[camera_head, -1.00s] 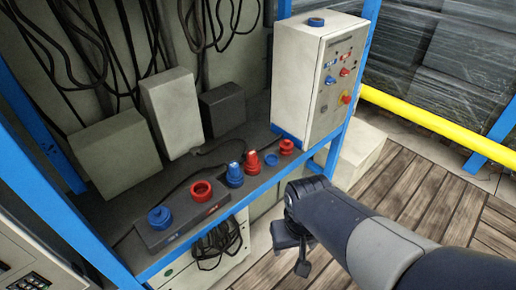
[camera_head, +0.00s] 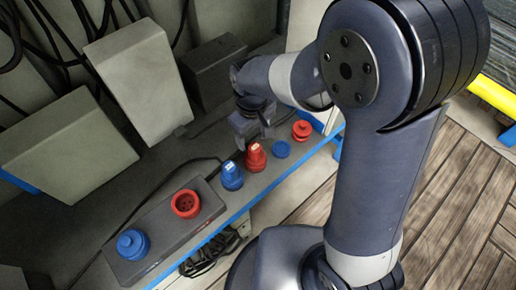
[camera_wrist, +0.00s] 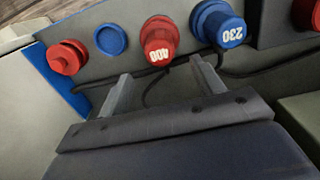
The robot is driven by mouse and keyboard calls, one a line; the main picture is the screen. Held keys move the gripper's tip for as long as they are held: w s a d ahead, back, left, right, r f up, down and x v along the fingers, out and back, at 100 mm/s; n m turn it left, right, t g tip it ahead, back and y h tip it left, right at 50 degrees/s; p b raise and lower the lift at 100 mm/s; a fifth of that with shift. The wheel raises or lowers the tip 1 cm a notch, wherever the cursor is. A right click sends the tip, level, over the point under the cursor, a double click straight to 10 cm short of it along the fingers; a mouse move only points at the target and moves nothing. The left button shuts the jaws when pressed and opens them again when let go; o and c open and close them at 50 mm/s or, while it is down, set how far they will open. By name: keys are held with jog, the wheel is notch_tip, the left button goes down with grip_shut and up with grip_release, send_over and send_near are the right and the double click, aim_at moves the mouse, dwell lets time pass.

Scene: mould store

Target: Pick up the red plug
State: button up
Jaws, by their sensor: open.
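The red plug (camera_head: 256,157), marked 400, stands on the grey shelf between a blue plug (camera_head: 232,176) and a flat blue cap (camera_head: 281,149). In the wrist view the red plug (camera_wrist: 158,40) lies just beyond the fingertips, roughly midway between them. My gripper (camera_head: 254,138) hangs over the shelf close behind the red plug. It is open and empty; in the wrist view its two fingers (camera_wrist: 161,70) are spread apart with a black cable between them. Contact with the plug does not show.
The blue plug (camera_wrist: 222,25), marked 230, stands close beside the red plug. A red stepped piece (camera_head: 301,130) stands right of the blue cap. A dark box at the left carries a red socket (camera_head: 186,203) and a blue one (camera_head: 132,244). Grey boxes (camera_head: 137,72) stand behind.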

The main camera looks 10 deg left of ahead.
aim_at(255, 146)
notch_tip(255, 146, down, 2)
jog(key=f, duration=0.2)
jog(key=f+b, duration=0.1)
jog(key=f, duration=0.1)
jog(key=shift+s+d+f, duration=0.1)
jog(key=shift+s+d, duration=0.15)
jog(key=shift+s, duration=0.15)
jog(key=shift+f, duration=0.5)
jog(key=shift+c, duration=0.4)
jog(key=c, duration=0.8)
